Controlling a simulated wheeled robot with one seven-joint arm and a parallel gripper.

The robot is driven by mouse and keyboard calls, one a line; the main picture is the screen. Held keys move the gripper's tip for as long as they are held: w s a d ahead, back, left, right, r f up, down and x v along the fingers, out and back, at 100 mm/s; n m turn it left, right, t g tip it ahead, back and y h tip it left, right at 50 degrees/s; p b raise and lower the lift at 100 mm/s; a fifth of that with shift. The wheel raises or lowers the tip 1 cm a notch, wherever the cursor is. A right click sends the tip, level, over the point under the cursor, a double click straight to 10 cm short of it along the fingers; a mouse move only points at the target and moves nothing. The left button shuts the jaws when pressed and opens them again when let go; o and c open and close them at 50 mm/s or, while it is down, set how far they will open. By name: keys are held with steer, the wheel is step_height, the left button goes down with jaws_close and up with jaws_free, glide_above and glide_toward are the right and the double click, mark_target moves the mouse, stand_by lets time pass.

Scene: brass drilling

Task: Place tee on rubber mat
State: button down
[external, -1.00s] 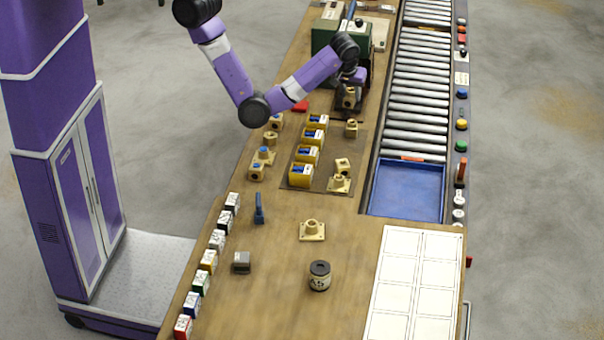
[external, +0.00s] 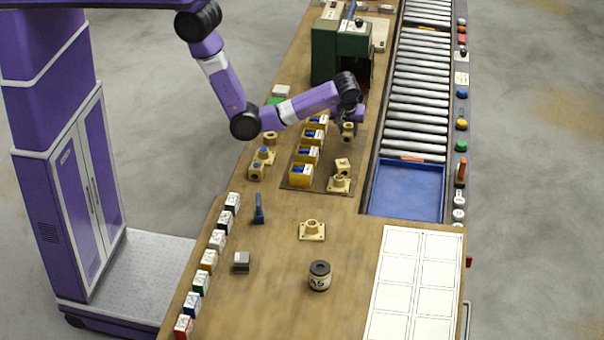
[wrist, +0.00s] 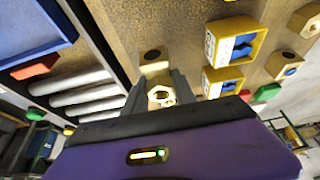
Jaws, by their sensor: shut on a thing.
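My gripper (external: 352,123) is shut on a brass-coloured tee, low over the far right part of the dark rubber mat (external: 357,152). In the wrist view the tee (wrist: 160,95) sits between the two fingers, with a round opening facing the camera. Another brass fitting (wrist: 153,62) with a dark hole is just beyond the tee in that view, on the mat.
Several yellow bins (external: 301,175) with blue contents line the mat's left side. Brass fittings (external: 339,184) stand at its near right. A green drill machine (external: 325,50) is behind. The roller conveyor (external: 420,100) and blue tray (external: 407,190) are to the right.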

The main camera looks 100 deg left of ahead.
mark_target(348, 151)
steer(key=shift+f, duration=2.6)
steer(key=shift+f, duration=0.15)
steer(key=c, duration=1)
jaws_free()
steer(key=p+v, duration=0.1)
steer(key=v, duration=1.1)
